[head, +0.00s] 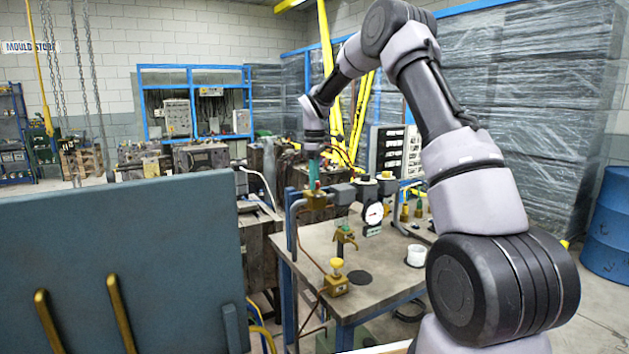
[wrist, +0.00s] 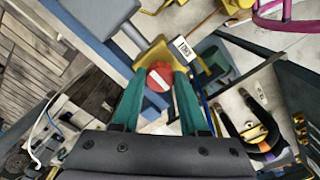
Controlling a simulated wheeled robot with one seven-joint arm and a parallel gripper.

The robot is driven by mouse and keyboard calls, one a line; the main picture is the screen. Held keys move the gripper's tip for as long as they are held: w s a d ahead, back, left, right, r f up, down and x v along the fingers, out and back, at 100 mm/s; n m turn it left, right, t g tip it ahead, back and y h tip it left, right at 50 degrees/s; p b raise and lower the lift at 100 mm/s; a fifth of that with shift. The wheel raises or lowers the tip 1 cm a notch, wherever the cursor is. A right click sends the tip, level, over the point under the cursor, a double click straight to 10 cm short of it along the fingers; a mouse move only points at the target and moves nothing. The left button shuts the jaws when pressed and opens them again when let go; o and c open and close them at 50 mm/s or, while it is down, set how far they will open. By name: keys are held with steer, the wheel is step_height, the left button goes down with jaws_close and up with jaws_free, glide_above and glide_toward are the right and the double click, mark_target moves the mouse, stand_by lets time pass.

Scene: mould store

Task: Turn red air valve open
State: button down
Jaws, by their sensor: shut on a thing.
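The red air valve (wrist: 158,77) shows in the wrist view as a round red knob with a pale bar across it. It sits at the end of a yellow-brass body (wrist: 152,52), with a small white label (wrist: 184,46) beside it. My gripper (wrist: 156,80) has green fingers, one on each side of the red knob, and is shut on it. In the head view, my gripper (head: 313,182) points down onto the brass body (head: 316,200) at the bench's left back corner. The red knob is hidden there between the fingers.
The workbench (head: 385,265) carries a round gauge (head: 374,213), a brass tap (head: 345,237), a yellow-knobbed valve (head: 336,279) and a white cup (head: 416,255). A large blue-grey panel (head: 120,260) stands at front left. A blue drum (head: 608,225) is at far right.

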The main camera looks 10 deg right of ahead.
stand_by(0.4)
steer(key=shift+c, duration=2.2)
jaws_free()
step_height(320, 180, up, 11)
steer(key=shift+f, duration=0.1)
